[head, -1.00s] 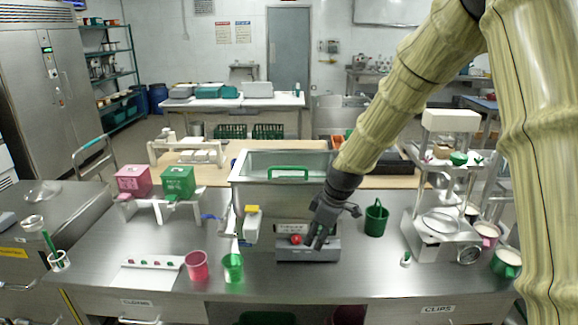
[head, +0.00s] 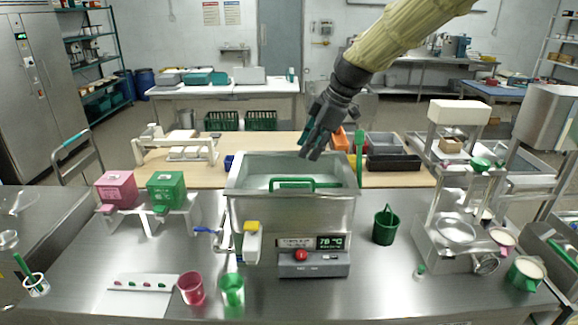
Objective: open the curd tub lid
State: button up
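The tub is a steel tank (head: 338,212) in the middle of the bench, with a control box at its front showing a red knob (head: 301,255) and a lit display. Its lid (head: 255,178) is a flat pale panel lying over the top, with a green bar handle (head: 305,184). My gripper (head: 312,155) is above the back right part of the tub, pointing down and left, behind and above the handle. It looks apart from the handle. Its dark fingers overlap in this view, so I cannot tell how far they are spread.
A yellow-topped tap part (head: 252,240) stands at the tub's left front. Pink (head: 116,187) and green (head: 166,189) boxes stand left. A green bucket (head: 385,226) and a white press stand (head: 455,190) stand right. Cups (head: 191,288) are near the front edge.

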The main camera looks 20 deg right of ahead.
aim_at(293, 179)
jog(key=shift+p+x, duration=1.65)
jog(key=shift+x, duration=3.7)
jog(key=shift+a, duration=0.1)
grip_shut()
